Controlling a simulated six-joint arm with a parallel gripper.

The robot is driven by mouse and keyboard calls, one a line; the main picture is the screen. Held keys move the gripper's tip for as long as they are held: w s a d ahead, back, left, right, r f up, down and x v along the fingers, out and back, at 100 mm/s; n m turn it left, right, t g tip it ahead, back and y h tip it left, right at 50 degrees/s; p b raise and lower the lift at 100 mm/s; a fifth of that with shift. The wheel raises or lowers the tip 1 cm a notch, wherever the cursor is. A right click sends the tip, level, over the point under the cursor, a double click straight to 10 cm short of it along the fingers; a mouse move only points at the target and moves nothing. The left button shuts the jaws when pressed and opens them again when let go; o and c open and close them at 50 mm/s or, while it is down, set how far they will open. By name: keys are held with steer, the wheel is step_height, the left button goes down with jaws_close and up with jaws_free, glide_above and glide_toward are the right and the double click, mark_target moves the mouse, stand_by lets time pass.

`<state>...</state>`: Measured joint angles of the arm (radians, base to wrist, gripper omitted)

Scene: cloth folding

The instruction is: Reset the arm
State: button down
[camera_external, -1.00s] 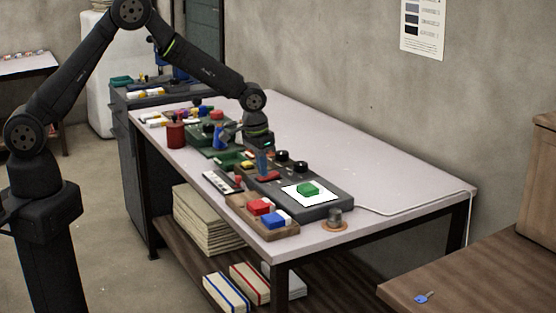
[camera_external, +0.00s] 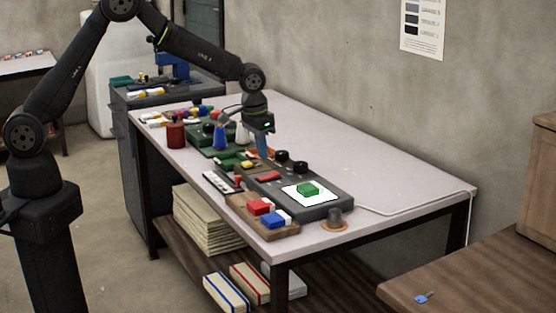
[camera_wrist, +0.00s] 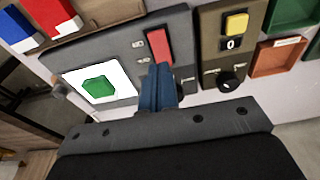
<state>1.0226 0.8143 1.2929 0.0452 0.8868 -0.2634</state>
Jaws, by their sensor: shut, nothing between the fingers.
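My gripper (camera_external: 262,147) is shut with nothing between its blue fingers. It hangs above the control panels on the table, pointing down. I cannot tell the exact height, but in the outside view the fingertips look raised above the panel. A green block (camera_external: 308,188) lies on a white square (camera_external: 296,198) on that panel; it also shows in the wrist view (camera_wrist: 98,87).
A wooden tray (camera_external: 286,232) with red and blue blocks sits at the table's front edge. A small grey knob on an orange base (camera_external: 334,220) stands beside the panel. A red can (camera_external: 176,135) stands at the left. The table's right side (camera_external: 400,180) is mostly clear.

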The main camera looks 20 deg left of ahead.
mark_target(263, 177)
step_height(263, 177, down, 6)
step_height(263, 177, up, 9)
steer(key=shift+g+y, duration=0.6)
steer(key=s+f, duration=0.1)
steer(key=s, duration=0.2)
steer(key=s+a+f, duration=0.1)
steer(key=s+f, duration=0.1)
steer(key=s, duration=0.2)
steer(key=s+f, duration=0.2)
steer(key=s, duration=0.2)
steer(key=shift+a+f, duration=0.25)
steer(key=shift+a, duration=0.15)
steer(key=shift+s+a+f, duration=0.1)
steer(key=shift+s, duration=0.25)
steer(key=shift+s+r, duration=0.3)
steer(key=shift+s, duration=0.05)
